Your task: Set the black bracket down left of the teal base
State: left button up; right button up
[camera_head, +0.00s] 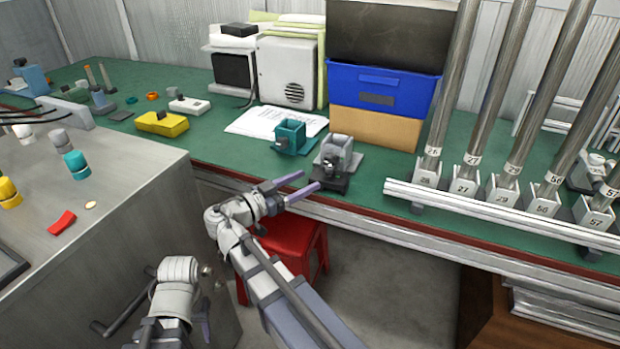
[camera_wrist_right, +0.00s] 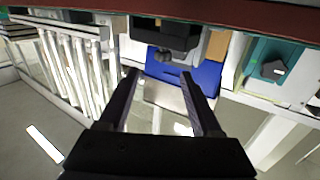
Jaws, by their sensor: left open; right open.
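The teal base (camera_head: 290,137) is a small open block on the green bench top, beside a white sheet. Just right of it and nearer the front edge stands a grey block with the black bracket (camera_head: 328,181) low at its front; whether the two are joined I cannot tell. In the right wrist view, which is upside down, the black bracket (camera_wrist_right: 165,36) is ahead and the teal base (camera_wrist_right: 275,62) is to the right. My right gripper (camera_head: 309,181) is open and empty, near the bench's front edge, just left of the bracket. My left gripper (camera_head: 178,268) is open, low beside the grey cabinet.
A blue bin (camera_head: 383,92) stands behind the bracket. Numbered steel tubes (camera_head: 492,110) and a metal rail (camera_head: 500,215) are at the right. A yellow block (camera_head: 161,124) lies further left. Bench between the yellow block and the teal base is mostly clear. A red stool (camera_head: 292,240) is below.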

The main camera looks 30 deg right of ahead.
jog(key=s+a+f+n+g+y, duration=0.1)
jog(key=s+a+f+n+y, duration=0.3)
jog(key=f, duration=0.3)
jog(key=s+a+f+n+g+y, duration=0.1)
jog(key=s+a+f+n+y, duration=0.15)
jog(key=f+n+y, duration=0.35)
jog(key=s+a+f+n+g+y, duration=0.1)
jog(key=s+a+f+n+y, duration=0.2)
jog(key=a, duration=0.4)
jog(key=s+a+f+n+g+y, duration=0.1)
jog(key=s+a+f+n+y, duration=0.2)
jog(key=s+a+f+n, duration=0.2)
jog(key=a+f+n, duration=0.1)
jog(key=a, duration=0.2)
jog(key=shift+s, duration=0.15)
jog(key=shift+a, duration=0.25)
jog(key=shift+o, duration=0.5)
jog(key=shift+n, duration=0.3)
